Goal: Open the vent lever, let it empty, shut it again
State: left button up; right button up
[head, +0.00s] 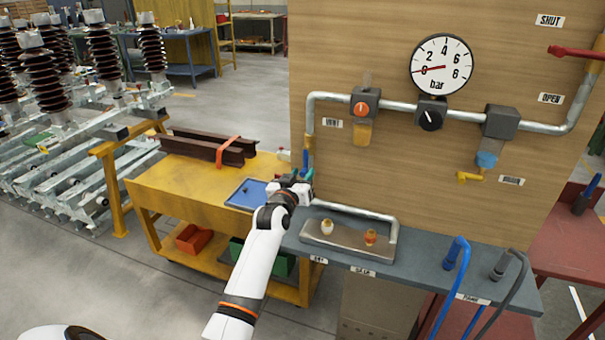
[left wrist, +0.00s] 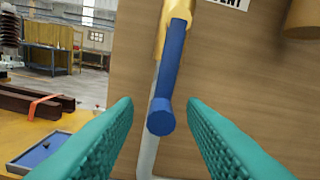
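The vent lever (left wrist: 170,75) is a blue handle on a yellow valve body (left wrist: 176,12) in the left wrist view, with its rounded end towards me. In the head view the lever (head: 306,158) hangs along the vertical pipe at the board's left edge, below the vent label (head: 331,123). My left gripper (left wrist: 160,108) is open, its teal fingers on either side of the lever with a gap at each side. In the head view the left gripper (head: 306,175) partly hides the lower pipe. The gauge (head: 441,65) needle points near 0. My right gripper is out of view.
A grey shelf (head: 430,262) below the board carries a metal tray (head: 345,240) and two hoses. A yellow cart (head: 180,190) with a blue tray (head: 248,193) stands left of the board. A red lever (head: 575,52) is at the upper right.

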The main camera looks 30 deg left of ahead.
pick_arm(q)
jog(key=shift+w, duration=0.45)
